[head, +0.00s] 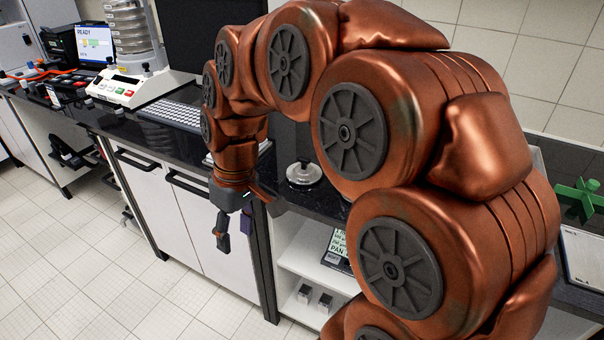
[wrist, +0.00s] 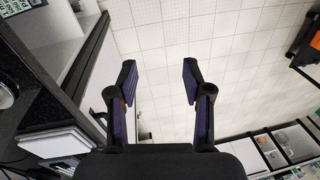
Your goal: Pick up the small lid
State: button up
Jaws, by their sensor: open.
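A round silver lid-like disc with a raised knob (head: 304,174) lies on the dark counter in the head view, just right of my gripper and beside my arm. I take it for the small lid. My gripper (head: 235,231) hangs pointing down in front of the counter's edge, apart from the disc. In the wrist view my gripper (wrist: 158,82) has its fingers spread with nothing between them, over the tiled floor. A round shape is cut off at that view's left edge; I cannot tell whether it is the lid.
The dark counter (head: 115,124) runs along the white cabinets (head: 160,200). A keyboard (head: 172,113) and a sieve shaker (head: 130,50) stand to the left. An open shelf (head: 305,265) is below the disc. A green stand (head: 580,198) is at the right. The floor in front is clear.

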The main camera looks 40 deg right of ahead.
jog(key=w+d+t, duration=0.2)
jog(key=w+d, duration=0.6)
jog(key=d, duration=0.1)
jog(key=n+t+b, duration=0.1)
jog(key=t+b, duration=0.1)
send_over(305, 158)
jog(key=s+d, duration=0.1)
jog(key=s, duration=0.2)
jog(key=f, duration=0.1)
jog(key=shift+w+p+x, duration=0.2)
jog(key=shift+p+x, duration=0.4)
jog(key=shift+x, duration=1.25)
jog(key=shift+w+p+x, duration=0.25)
jog(key=shift+p+x, duration=0.3)
jog(key=shift+x, duration=1.25)
jog(key=shift+r, duration=0.15)
jog(key=shift+c, duration=0.3)
grip_shut()
